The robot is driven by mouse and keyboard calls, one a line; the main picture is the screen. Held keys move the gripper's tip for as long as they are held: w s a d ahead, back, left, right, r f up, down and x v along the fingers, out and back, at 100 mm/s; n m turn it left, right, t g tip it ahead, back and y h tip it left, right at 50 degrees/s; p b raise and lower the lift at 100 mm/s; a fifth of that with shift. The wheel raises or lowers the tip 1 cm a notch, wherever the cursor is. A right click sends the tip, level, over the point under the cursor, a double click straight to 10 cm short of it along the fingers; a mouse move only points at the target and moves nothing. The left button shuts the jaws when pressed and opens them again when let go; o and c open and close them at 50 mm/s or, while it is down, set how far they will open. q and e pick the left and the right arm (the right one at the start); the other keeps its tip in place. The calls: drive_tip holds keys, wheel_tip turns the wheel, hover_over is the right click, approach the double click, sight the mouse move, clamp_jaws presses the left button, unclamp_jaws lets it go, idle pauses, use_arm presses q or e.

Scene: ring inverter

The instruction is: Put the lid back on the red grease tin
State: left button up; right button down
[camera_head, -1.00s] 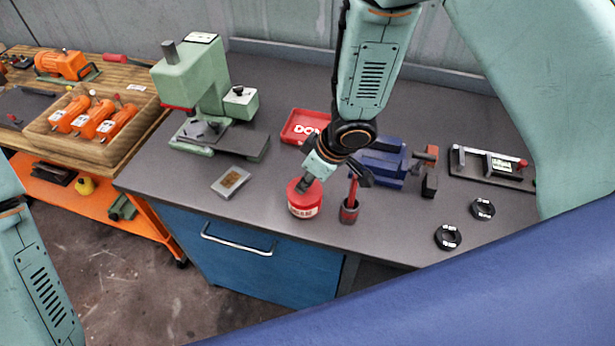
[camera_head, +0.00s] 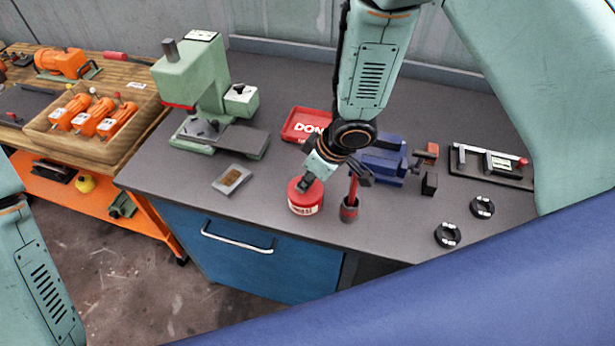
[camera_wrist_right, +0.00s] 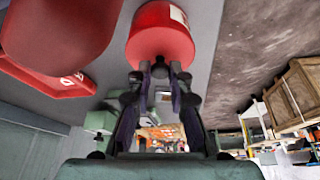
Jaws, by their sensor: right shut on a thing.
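The red grease tin (camera_head: 304,203) stands upright near the front edge of the grey bench, with a white label on its side. My right gripper (camera_head: 306,184) comes down over the tin's top and is shut on the red lid (camera_head: 297,188). The lid sits at the top of the tin; I cannot tell whether a gap is left under it. In the right wrist view, the fingertips (camera_wrist_right: 162,72) meet the red round body (camera_wrist_right: 163,38), and the held part is mostly hidden between them. My left gripper is out of view.
A red tray (camera_head: 300,124) and blue vise (camera_head: 385,162) lie behind. A grey plate (camera_head: 231,180) lies left; two black rings (camera_head: 447,235) lie right.

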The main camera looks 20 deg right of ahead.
drive_tip(key=shift+w+p, duration=0.1)
drive_tip(key=shift+p, duration=0.25)
idle(0.6)
drive_tip(key=c, duration=1.1)
unclamp_jaws()
drive_tip(key=shift+c, duration=0.2)
drive_tip(key=shift+o, duration=0.3)
drive_tip(key=o, duration=0.4)
